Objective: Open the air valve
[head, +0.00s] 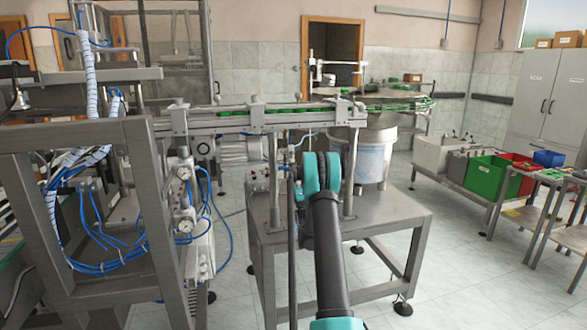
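My arm (328,255) reaches up from the bottom centre, with a teal joint (321,172) in front of the feeder's steel table. My gripper is not visible; it may be hidden beyond the arm. An air unit with round gauges (184,200) and blue hoses is mounted on the grey frame at left centre. Small fittings with red parts (262,176) stand at the left rear of the steel table (393,211), near a blue air line. I cannot tell which of these parts is the air valve, or whether it is open or shut.
A conveyor rail (250,118) with green caps runs above the table to a round feeder bowl (372,150). A thick grey frame (151,220) stands at left. Crates, including a green one (487,176), stand at right. The tiled floor (460,270) at right front is clear.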

